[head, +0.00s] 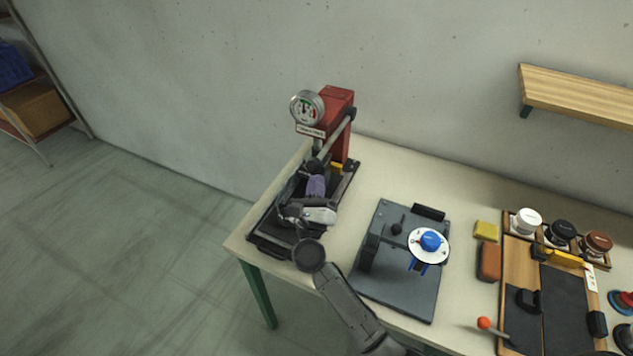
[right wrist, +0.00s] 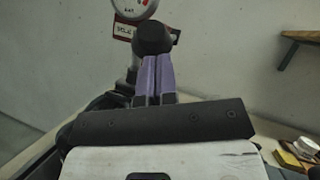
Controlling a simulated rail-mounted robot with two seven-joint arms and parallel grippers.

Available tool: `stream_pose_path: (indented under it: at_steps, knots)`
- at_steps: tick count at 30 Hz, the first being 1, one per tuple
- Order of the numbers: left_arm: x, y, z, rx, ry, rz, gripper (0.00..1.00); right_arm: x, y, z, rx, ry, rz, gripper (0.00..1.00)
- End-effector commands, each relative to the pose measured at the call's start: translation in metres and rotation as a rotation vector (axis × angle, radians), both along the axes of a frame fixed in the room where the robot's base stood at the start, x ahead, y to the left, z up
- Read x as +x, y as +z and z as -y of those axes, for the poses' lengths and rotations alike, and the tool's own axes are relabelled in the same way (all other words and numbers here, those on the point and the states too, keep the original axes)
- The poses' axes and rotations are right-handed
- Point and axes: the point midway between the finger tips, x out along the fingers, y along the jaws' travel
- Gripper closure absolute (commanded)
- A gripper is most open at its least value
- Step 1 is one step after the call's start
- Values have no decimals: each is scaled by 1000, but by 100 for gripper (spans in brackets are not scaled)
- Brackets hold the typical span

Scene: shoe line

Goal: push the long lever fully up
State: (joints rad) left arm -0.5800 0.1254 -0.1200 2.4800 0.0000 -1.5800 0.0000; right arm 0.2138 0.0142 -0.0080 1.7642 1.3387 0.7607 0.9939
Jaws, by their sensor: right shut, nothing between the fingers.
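The long lever (head: 337,134) is a grey rod on the red press (head: 338,105). It slopes down to the left from a pivot at the press's right side and ends in a black knob (head: 314,166). My right gripper (head: 316,182) has its purple fingers shut and empty, just below the knob. In the right wrist view the shut fingers (right wrist: 155,72) point up at the black knob (right wrist: 152,38), with their tips at its underside. I cannot tell whether they touch it. The gripper hides part of the press base. My left gripper is not in view.
A round gauge (head: 307,107) sits on the press. To the right are a grey plate (head: 412,292) with a blue-knobbed dial (head: 430,240), a yellow block (head: 486,231), a brown block (head: 489,262) and a wooden board (head: 515,262). A wall shelf (head: 580,95) hangs at upper right.

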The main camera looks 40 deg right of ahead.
Motion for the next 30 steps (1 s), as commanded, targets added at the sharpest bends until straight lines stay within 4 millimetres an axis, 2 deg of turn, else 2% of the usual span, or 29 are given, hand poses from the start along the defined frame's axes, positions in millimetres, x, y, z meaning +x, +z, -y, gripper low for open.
stream_pose_path:
  at_steps: [1,8,11,21,30]
  knots:
    - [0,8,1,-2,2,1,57,0,6,0,7,1,-2,100]
    - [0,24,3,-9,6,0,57,0,17,-1,38,2,-14,100]
    - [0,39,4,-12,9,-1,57,-1,28,-1,64,1,-25,100]
    - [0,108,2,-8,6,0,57,1,78,1,203,1,-85,100]
    - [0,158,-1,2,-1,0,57,6,128,13,196,-1,-82,100]
